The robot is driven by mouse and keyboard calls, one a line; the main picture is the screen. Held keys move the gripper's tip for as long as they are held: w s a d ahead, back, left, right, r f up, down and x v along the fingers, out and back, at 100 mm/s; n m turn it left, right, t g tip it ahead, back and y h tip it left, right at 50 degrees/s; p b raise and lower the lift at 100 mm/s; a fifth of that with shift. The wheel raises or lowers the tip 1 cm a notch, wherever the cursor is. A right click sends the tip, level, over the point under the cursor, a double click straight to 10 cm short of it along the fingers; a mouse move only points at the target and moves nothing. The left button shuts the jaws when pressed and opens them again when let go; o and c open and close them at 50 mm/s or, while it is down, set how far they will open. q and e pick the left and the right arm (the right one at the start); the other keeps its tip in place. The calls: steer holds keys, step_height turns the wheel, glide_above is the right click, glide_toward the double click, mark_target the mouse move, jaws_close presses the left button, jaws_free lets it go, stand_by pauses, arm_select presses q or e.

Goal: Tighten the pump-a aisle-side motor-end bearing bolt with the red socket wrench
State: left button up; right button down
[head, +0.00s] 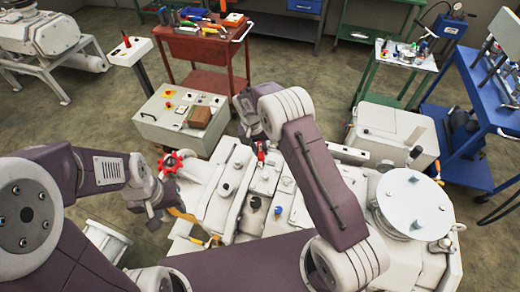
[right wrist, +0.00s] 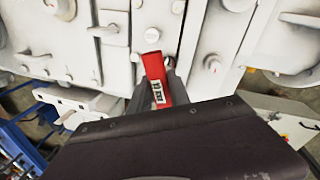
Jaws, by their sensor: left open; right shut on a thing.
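The red socket wrench (right wrist: 156,78) is in my right gripper (right wrist: 158,92), which is shut on it; a pale label shows on its side. It also shows as a small red piece in the head view (head: 261,152), over the white pump. In the right wrist view its far end lies close to a round bolt head (right wrist: 152,36) on the white housing (right wrist: 190,45). I cannot tell whether the socket is seated on it. Another round bolt head (right wrist: 212,63) is to the right. My left gripper (head: 155,212) is open and empty, left of the pump.
A red handwheel (head: 171,162) is close to my left gripper. A control box (head: 183,118) stands behind the pump. A red tool cart (head: 205,48), a green table (head: 405,55) and a blue cart (head: 470,100) stand further back, with open floor between.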

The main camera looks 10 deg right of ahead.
steer(key=shift+w+r+p, duration=0.1)
steer(key=shift+r+p, duration=0.4)
steer(key=shift+r, duration=0.25)
steer(key=shift+r+p, duration=1.15)
steer(key=shift+r, duration=0.6)
arm_select(q)
step_height(320, 180, up, 4)
steer(key=shift+f, duration=0.25)
arm_select(e)
steer(key=shift+f, duration=0.1)
